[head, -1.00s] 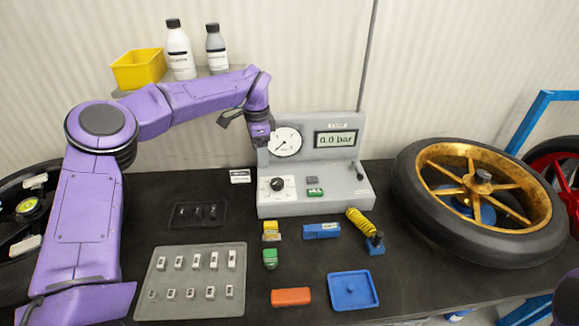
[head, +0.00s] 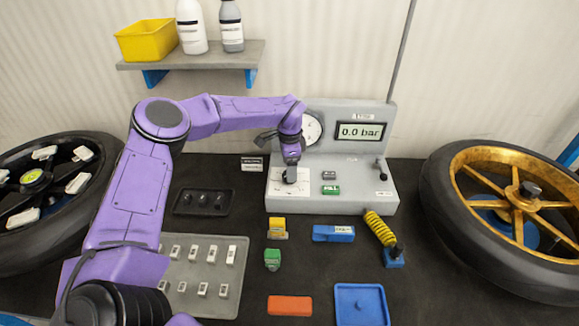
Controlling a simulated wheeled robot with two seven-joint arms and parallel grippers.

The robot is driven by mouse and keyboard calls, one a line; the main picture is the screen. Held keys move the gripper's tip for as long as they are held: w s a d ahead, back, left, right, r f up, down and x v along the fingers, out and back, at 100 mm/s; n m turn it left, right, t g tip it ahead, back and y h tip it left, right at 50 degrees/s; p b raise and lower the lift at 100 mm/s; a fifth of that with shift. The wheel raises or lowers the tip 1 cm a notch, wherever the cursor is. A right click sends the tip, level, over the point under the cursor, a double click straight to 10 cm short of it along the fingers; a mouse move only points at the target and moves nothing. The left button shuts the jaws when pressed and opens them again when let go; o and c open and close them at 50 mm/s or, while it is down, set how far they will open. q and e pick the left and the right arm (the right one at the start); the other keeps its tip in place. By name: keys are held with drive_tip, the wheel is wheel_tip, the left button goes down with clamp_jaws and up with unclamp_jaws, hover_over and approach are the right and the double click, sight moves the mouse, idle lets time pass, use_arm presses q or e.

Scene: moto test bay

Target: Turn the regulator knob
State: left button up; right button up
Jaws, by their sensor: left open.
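The grey test unit (head: 345,203) stands at the back of the bench. Its display (head: 360,131) reads 0.0 bar. The regulator knob (head: 289,177) is a dark knob on a white dial plate (head: 279,189) at the unit's lower left. My left gripper (head: 291,166) points down right over the knob and hides most of it. Its jaws are open; whether they touch the knob I cannot tell. The round gauge (head: 313,129) is partly hidden by my left arm. My right gripper is not in view.
Green (head: 330,190) and grey buttons sit right of the dial, with a small black lever (head: 380,167) farther right. A yellow-spring part (head: 380,229), blue block (head: 333,233) and blue tray (head: 361,305) lie in front. A gold-rimmed wheel (head: 470,162) stands right.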

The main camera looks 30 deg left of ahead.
use_arm(q)
drive_tip(key=shift+f, duration=1.05)
drive_tip(key=c, duration=1.1)
drive_tip(key=shift+o, duration=0.3)
